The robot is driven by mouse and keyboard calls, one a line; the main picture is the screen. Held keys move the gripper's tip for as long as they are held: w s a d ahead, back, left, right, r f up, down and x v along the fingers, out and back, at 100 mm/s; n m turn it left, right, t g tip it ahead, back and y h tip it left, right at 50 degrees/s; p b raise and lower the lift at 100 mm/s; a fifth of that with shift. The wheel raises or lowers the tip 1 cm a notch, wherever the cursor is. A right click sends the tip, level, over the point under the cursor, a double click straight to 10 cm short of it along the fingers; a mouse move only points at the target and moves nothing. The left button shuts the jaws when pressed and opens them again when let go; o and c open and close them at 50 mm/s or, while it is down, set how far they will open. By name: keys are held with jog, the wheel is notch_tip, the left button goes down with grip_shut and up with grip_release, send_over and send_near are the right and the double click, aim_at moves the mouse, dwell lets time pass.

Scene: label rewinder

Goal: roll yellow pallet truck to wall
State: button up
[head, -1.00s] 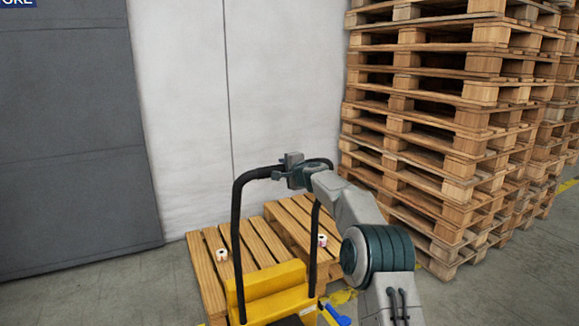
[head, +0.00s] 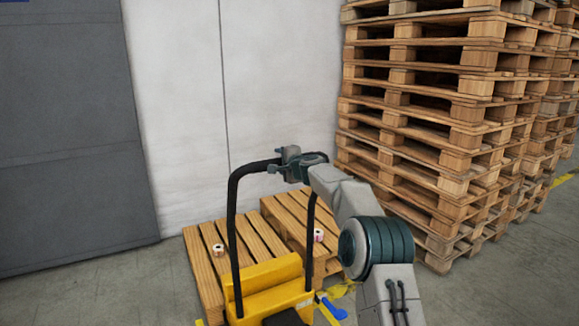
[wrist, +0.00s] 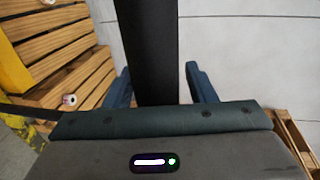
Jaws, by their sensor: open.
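The yellow pallet truck (head: 268,289) stands low in the middle of the head view, with a black hoop handle (head: 234,225) rising from it. My gripper (head: 283,166) is at the top bar of the handle. In the wrist view the black bar (wrist: 149,55) runs between the two open fingers of my gripper (wrist: 160,88), with gaps visible on both sides. The white wall (head: 180,110) stands behind the truck, beyond the pallets. The truck's wheels are out of view.
Two low wooden pallets (head: 207,268) lie between truck and wall, with two small label rolls (head: 218,249) (head: 318,236) on them. A tall pallet stack (head: 440,130) stands at the right. A grey door (head: 70,140) is at the left, with bare floor (head: 100,290) before it.

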jog(key=b+v, duration=0.6)
jog(key=v, duration=0.7)
jog(key=shift+s+a+b, duration=0.2)
jog(key=shift+b, duration=0.1)
jog(key=s+a+r+n+g+h+p, duration=0.2)
jog(key=s+n+g+p, duration=0.5)
jog(key=s, duration=1.2)
jog(key=s+d+f+n+g+h+p, duration=0.1)
jog(key=s+d+p, duration=0.3)
jog(key=s, duration=0.6)
jog(key=s+d+f+n+g+h+p, duration=0.1)
jog(key=s+d+p, duration=0.3)
jog(key=s, duration=0.5)
jog(key=s+d+f+n+g+h+p, duration=0.2)
jog(key=s+d+p, duration=0.3)
jog(key=s, duration=0.5)
jog(key=shift+s+f+n+h, duration=0.2)
jog(key=shift+s+n+h, duration=0.1)
jog(key=shift+n+h, duration=0.35)
